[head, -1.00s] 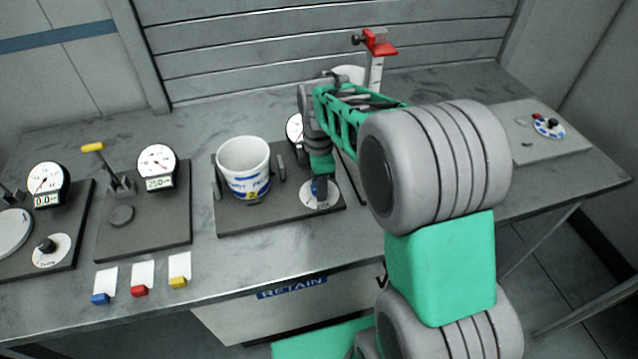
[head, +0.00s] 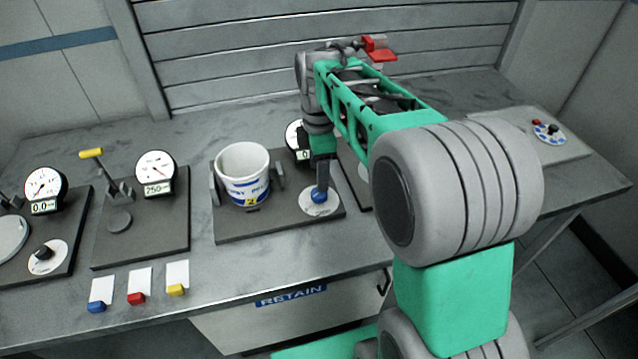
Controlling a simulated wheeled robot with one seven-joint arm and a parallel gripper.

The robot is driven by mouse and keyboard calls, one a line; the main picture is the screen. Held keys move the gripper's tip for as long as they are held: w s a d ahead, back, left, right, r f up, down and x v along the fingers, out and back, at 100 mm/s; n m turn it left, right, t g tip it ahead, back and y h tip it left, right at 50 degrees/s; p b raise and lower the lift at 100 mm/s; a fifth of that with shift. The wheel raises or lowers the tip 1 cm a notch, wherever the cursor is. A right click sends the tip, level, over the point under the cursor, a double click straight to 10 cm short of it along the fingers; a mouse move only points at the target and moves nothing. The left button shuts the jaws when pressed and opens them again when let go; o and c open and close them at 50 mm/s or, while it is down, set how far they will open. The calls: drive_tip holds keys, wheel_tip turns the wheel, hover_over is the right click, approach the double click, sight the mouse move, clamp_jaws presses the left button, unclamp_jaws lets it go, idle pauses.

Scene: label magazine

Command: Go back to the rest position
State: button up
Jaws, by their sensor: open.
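My gripper (head: 321,178) points down over the dark plate that carries the white bucket, just above a blue knob (head: 319,196) on a round white dial. Its fingers look apart and hold nothing that I can see. A small gap seems to show between the fingertips and the knob. The white bucket (head: 243,172) with blue print and a yellow mark stands upright to the left of my gripper, between two dark posts. My arm covers much of the bench's right side.
Gauges with levers stand on dark plates (head: 143,238) to the left. Blue, red and yellow tabbed cards (head: 139,280) lie along the front edge. A red-topped stand (head: 380,50) is behind my arm. A panel with a dial (head: 548,133) lies at the right. The slatted wall (head: 330,30) closes the back.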

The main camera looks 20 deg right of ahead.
drive_tip(key=shift+r, duration=0.3)
